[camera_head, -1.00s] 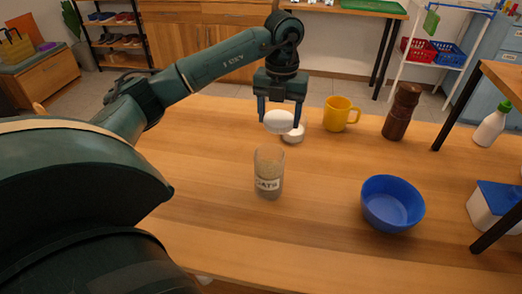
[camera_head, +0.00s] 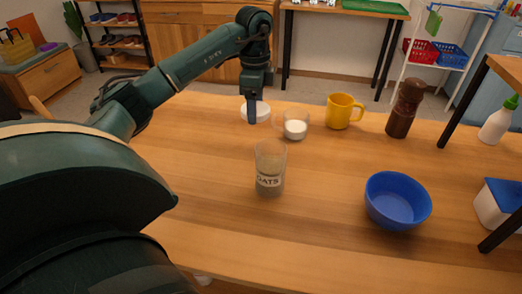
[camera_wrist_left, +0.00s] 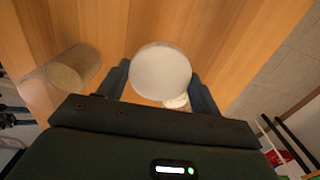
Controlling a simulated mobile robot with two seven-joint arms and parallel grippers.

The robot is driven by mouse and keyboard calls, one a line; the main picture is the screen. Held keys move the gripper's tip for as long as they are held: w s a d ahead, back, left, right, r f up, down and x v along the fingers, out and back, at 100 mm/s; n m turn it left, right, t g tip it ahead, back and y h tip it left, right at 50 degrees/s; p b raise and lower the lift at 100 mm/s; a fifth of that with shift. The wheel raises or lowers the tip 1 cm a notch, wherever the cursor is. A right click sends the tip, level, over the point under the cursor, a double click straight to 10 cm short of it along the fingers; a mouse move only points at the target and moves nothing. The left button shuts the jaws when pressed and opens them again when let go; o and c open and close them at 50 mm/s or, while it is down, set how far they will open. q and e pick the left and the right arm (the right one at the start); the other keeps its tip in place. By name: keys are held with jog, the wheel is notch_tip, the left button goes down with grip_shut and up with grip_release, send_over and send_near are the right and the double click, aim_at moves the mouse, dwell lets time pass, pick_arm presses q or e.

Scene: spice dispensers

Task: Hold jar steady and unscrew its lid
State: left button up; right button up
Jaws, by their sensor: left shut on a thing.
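The jar (camera_head: 270,175) is clear, labelled OATS, and stands upright and open on the table; pale contents fill its lower part. It shows at the left in the left wrist view (camera_wrist_left: 68,72). A round white lid (camera_head: 262,112) is apart from the jar, behind it and slightly left. My left gripper (camera_head: 252,116) is shut on this lid, which sits between the two fingers in the left wrist view (camera_wrist_left: 160,70). I cannot tell whether the lid touches the table. My right gripper is not in view.
A small glass with white contents (camera_head: 296,128) stands right of the lid. A yellow mug (camera_head: 340,112) and a brown pepper mill (camera_head: 403,108) stand farther right. A blue bowl (camera_head: 397,203) is at the front right. The table's left and front middle are clear.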

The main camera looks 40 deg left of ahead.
pick_arm(q)
notch_tip(320, 180, down, 10)
jog(key=shift+r+b, duration=0.2)
jog(key=shift+b, duration=0.25)
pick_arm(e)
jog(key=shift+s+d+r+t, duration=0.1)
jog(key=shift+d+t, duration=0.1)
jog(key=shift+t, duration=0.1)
pick_arm(q)
jog(key=shift+f, duration=0.1)
jog(key=o, duration=1.1)
notch_tip(320, 180, up, 11)
jog(key=shift+r+p, duration=0.1)
jog(key=shift+p, duration=0.5)
jog(key=shift+r, duration=0.5)
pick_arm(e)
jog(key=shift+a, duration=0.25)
pick_arm(q)
jog(key=shift+r, duration=0.1)
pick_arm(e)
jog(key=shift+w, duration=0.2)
